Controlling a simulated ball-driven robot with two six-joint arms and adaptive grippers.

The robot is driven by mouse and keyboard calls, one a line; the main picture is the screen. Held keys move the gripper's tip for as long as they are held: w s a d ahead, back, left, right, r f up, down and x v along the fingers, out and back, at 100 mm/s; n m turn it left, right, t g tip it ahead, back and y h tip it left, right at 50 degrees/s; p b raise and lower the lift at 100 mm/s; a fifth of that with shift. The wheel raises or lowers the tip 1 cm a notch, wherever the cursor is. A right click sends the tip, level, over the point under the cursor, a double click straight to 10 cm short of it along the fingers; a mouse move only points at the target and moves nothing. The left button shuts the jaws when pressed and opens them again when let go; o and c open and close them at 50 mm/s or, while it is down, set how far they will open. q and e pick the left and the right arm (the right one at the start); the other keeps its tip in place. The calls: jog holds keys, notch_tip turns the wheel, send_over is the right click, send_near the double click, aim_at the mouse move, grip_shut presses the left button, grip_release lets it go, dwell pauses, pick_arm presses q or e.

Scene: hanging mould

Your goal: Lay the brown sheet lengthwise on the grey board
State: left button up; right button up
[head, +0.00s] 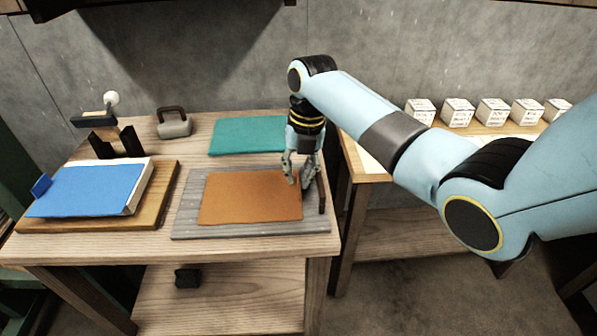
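The brown sheet (250,197) lies flat on the grey board (190,218), with its long side along the board's length. Bare board shows around the sheet, mostly at the left and along the front. My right gripper (301,184) points down at the sheet's right edge, with its fingers spread a little apart. I cannot tell whether the fingertips touch the sheet. A dark upright strip (321,196) stands at the board's right end, just beside the gripper. My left gripper is not in view.
A teal sheet (247,135) lies behind the board. At the left, a blue-covered block (90,190) rests on a wooden board (150,198). A grey weight (174,125) and a stand (117,140) are at the back. White labelled cubes (457,112) line another table.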

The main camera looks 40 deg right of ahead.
notch_tip(320, 180, up, 12)
jog(key=d, duration=0.1)
jog(key=shift+s, duration=0.35)
jog(key=shift+d, duration=0.1)
dwell(0.4)
